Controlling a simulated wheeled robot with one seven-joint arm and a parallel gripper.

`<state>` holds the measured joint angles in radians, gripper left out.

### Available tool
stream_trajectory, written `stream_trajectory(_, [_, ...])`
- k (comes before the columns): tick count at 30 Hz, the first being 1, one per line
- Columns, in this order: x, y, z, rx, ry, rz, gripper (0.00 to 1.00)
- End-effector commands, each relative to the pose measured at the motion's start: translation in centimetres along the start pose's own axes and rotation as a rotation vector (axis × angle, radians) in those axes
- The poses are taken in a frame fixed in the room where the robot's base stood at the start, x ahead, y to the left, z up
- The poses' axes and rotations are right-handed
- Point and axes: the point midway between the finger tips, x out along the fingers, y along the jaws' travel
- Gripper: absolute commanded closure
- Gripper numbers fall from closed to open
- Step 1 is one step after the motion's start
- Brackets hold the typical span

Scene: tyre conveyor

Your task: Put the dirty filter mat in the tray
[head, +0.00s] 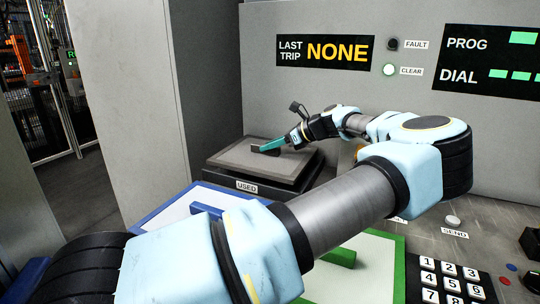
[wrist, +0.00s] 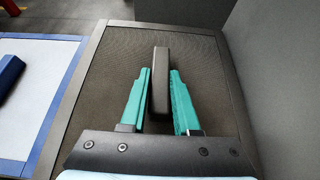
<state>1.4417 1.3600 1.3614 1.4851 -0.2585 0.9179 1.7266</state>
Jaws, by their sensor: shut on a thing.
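The dirty filter mat is a dark mesh panel (head: 235,154) with a grey frame and a dark bar handle. It lies flat over the black tray (head: 285,187) marked USED; I cannot tell whether it rests fully on the tray. The wrist view shows its mesh (wrist: 115,75) filling the middle and its handle (wrist: 161,75) standing upright. My gripper (head: 268,147) is above the mat, with its teal fingers shut on the handle; they also show in the wrist view (wrist: 160,85). The fingers hide part of the handle in the head view.
A blue-framed white panel (head: 165,212) lies left of and nearer than the tray, its blue handle (wrist: 10,72) showing in the wrist view. A green-framed panel (head: 385,265) lies under my arm. A grey wall (head: 262,70) stands close behind the tray. A keypad (head: 450,285) is at right.

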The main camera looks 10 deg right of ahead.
Motion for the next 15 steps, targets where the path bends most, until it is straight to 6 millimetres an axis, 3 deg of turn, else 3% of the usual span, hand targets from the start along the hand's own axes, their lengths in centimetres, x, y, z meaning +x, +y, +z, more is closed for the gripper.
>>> stream_trajectory(15, [2.2, 0.0, -4.0, -0.001, -0.002, -0.001, 1.00])
